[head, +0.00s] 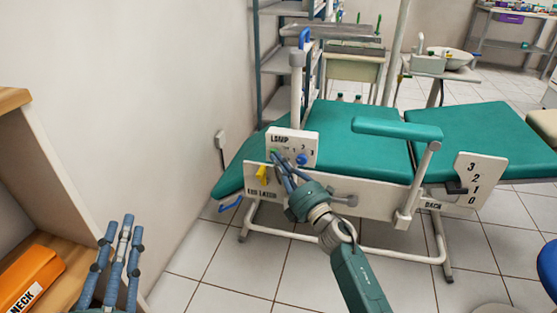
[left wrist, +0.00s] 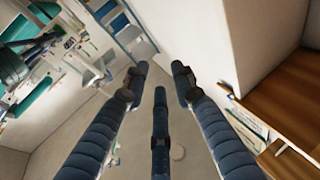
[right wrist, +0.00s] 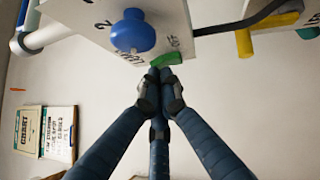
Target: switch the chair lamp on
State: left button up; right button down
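The chair's white lamp box (head: 292,137), marked LAMP, stands on the near side of the teal dental chair (head: 350,130). It has a blue knob (head: 301,159) and a small green switch (head: 275,151). My right gripper (head: 279,160) is at the box's lower left. In the right wrist view, its fingertips (right wrist: 163,72) are together, right at the green switch (right wrist: 167,60), seemingly touching it; contact is not certain. The blue knob (right wrist: 132,33) is left of them. My left gripper (head: 122,228) is open and empty, away from the chair; its fingers are spread in the left wrist view (left wrist: 159,85).
A yellow lever (head: 262,174) marked LEG LATCH is just below the box. A back lever (head: 456,188) with a numbered plate is at the right. A wooden shelf (head: 14,99) with an orange box (head: 32,280) stands near my left gripper. Open floor lies in front.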

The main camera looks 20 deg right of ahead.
jog(key=shift+r+p, duration=0.25)
jog(key=shift+p, duration=0.45)
pick_arm(q)
notch_tip(320, 180, down, 14)
jog(key=s+a+g+y+p, duration=0.1)
jog(key=s+a+g+y, duration=0.1)
jog(key=g, duration=0.5)
pick_arm(e)
jog(key=shift+w+d+m, duration=0.1)
jog(key=shift+m, duration=0.3)
jog(key=shift+r+g+p, duration=0.15)
jog(key=shift+g+p, duration=0.15)
jog(key=shift+p, duration=0.5)
pick_arm(q)
jog(key=s+a+f+g+y+p, duration=0.1)
jog(key=s+a+f+g+p, duration=0.1)
jog(key=s+f+g, duration=0.3)
jog(key=s+a+f+g+y+p, duration=0.1)
jog(key=s+a+f+g, duration=0.3)
jog(key=s+f, duration=0.6)
jog(key=shift+s+f+n+g+y+p, duration=0.15)
jog(key=shift+s+n+g+y+p, duration=0.25)
jog(key=shift+s+p, duration=0.05)
pick_arm(e)
jog(key=shift+m+g+h, duration=0.4)
jog(key=shift+m+h, duration=0.1)
jog(key=shift+m, duration=0.1)
jog(key=shift+w, duration=0.1)
